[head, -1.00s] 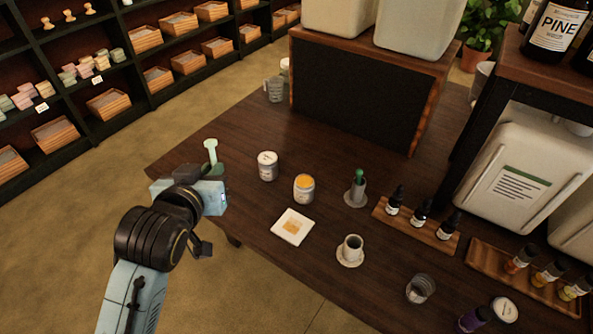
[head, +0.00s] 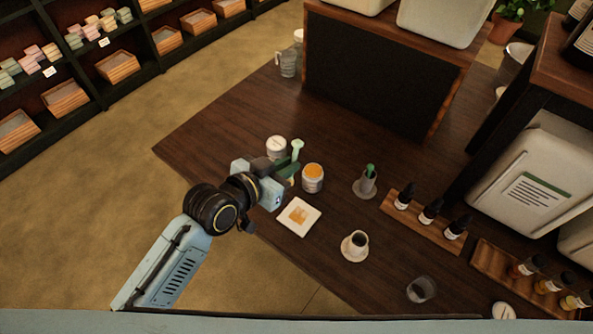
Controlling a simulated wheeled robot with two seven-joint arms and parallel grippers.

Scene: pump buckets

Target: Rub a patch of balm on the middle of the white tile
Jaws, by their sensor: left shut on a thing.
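The white tile (head: 285,222) lies flat on the dark wooden table, with an orange-tan patch (head: 298,215) on its middle. An open jar of orange balm (head: 313,180) stands just behind the tile. My left gripper (head: 287,172) is shut on a pale green spatula (head: 297,150), whose rounded end points up. The gripper is above the table, at the tile's back left and left of the balm jar. It hides the lower part of the spatula, so I cannot tell whether that end touches anything. My right gripper is out of view.
A white-lidded jar (head: 276,145) stands just behind my left gripper. Right of the tile are a small cup on a saucer (head: 354,245), a grey holder with a green-topped tool (head: 366,183), and a rack of dropper bottles (head: 420,222).

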